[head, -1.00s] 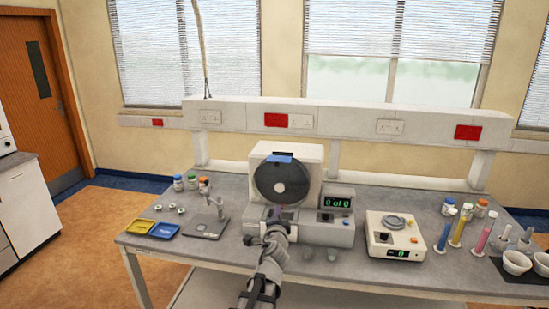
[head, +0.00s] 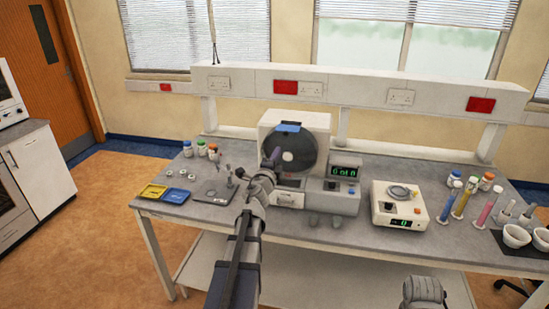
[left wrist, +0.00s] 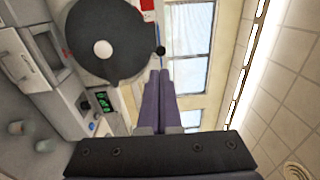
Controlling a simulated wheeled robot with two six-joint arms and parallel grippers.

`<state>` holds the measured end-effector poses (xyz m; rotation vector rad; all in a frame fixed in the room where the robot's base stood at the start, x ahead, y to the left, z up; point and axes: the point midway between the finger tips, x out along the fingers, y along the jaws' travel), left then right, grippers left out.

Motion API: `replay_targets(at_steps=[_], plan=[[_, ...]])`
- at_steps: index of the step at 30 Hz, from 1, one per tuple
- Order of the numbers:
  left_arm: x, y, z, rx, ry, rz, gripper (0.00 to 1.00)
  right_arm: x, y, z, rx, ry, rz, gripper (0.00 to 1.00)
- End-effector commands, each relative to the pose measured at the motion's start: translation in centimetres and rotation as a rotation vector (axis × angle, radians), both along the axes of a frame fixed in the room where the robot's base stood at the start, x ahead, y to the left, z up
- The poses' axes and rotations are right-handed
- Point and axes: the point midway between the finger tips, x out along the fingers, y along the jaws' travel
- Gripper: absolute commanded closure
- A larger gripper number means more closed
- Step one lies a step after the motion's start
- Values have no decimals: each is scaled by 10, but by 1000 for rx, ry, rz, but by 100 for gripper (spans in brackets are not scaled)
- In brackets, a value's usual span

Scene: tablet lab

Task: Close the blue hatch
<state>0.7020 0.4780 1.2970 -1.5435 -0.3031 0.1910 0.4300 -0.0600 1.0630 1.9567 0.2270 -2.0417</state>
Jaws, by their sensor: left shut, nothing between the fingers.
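The blue hatch (head: 288,128) is a small blue flap at the top rim of the dark round drum (head: 302,155), on the front of a white bench machine (head: 318,124). I cannot tell for sure how far it stands open. My left gripper (head: 268,149) is shut and empty, in front of the drum's left edge and below the hatch. In the left wrist view the shut fingers (left wrist: 160,76) point past the edge of the drum (left wrist: 95,35), close to a small black knob (left wrist: 160,50). Contact cannot be made out.
A display box (head: 345,172) adjoins the machine on the right. A balance (head: 399,205) and coloured cylinders (head: 463,200) stand farther right. A small stand (head: 215,190), yellow tray (head: 153,191) and blue tray (head: 176,196) are at left. A socket rail (head: 355,91) runs behind.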

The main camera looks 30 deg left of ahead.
Motion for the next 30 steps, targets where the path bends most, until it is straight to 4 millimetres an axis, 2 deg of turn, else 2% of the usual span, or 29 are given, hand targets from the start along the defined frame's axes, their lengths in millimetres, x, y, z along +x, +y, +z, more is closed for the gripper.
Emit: replay_targets(at_steps=[1,6,13,17,27,30], plan=[[14,5,1,0,0,0,100,0,0,2,0,0,0,50],[48,17,4,-1,0,0,100,0,0,4,0,0,-1,50],[86,28,7,-1,0,0,100,0,0,7,0,0,-2,50],[94,31,7,0,0,0,100,0,0,7,0,0,-2,50],[95,31,7,-1,0,1,100,0,0,7,0,0,-2,50],[101,33,7,-1,0,1,100,0,0,7,0,0,-2,50]])
